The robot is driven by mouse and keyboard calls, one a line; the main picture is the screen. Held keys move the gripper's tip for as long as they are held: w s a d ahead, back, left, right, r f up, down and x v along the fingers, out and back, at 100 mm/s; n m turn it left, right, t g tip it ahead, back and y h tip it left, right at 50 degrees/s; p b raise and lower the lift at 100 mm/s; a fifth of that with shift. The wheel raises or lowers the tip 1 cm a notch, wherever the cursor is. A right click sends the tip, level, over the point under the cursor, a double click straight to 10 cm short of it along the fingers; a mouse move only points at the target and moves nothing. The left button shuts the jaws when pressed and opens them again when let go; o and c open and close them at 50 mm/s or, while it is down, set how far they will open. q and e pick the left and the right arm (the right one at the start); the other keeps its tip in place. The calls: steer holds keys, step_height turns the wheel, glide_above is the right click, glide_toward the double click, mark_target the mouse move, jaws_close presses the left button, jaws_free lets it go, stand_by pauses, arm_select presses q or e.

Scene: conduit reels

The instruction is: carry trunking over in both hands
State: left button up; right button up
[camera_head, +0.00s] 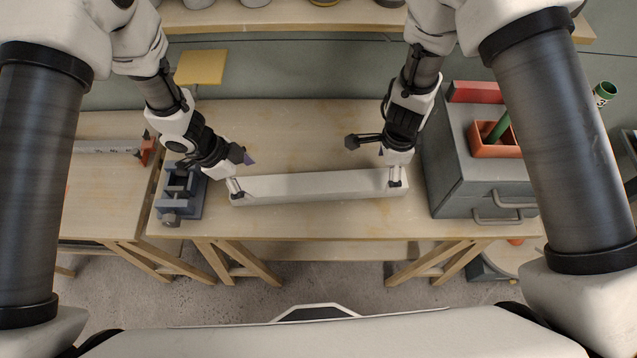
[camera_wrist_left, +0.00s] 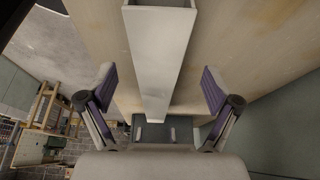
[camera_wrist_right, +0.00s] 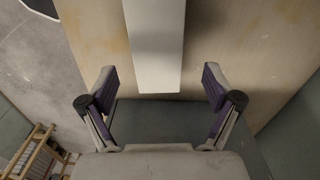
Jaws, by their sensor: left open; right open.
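The trunking (camera_head: 312,187) is a long pale grey channel lying on the wooden bench, running left to right near the front edge. My left gripper (camera_head: 241,176) is open over its left end. In the left wrist view the trunking (camera_wrist_left: 160,45) lies between the spread fingers (camera_wrist_left: 157,85) with gaps on both sides. My right gripper (camera_head: 374,163) is open over the right end. In the right wrist view the trunking (camera_wrist_right: 156,45) end also lies between the spread fingers (camera_wrist_right: 157,85), with a gap on each side. Finger height over the bench is hard to judge.
A blue-grey vice (camera_head: 178,194) stands just left of the trunking. A grey drawer cabinet (camera_head: 455,165) with an orange bin (camera_head: 494,148) and a red box (camera_head: 475,92) on top stands close on the right. The bench (camera_head: 300,135) behind the trunking is clear.

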mark_target(257, 187)
arm_select(q)
steer(key=x, duration=0.3)
steer(key=shift+s+d+f, duration=0.15)
steer(key=shift+f, duration=0.15)
arm_select(e)
steer(key=f, duration=0.3)
steer(key=shift+s+f, duration=0.2)
steer(key=shift+f, duration=0.15)
arm_select(q)
steer(key=shift+d+f, duration=0.1)
steer(key=shift+f, duration=0.2)
arm_select(e)
steer(key=shift+w+f, duration=0.1)
steer(key=shift+f, duration=0.2)
arm_select(q)
steer(key=c, duration=1.7)
arm_select(e)
steer(key=c, duration=1.6)
arm_select(q)
steer(key=shift+o, duration=0.2)
arm_select(e)
steer(key=shift+c, duration=0.2)
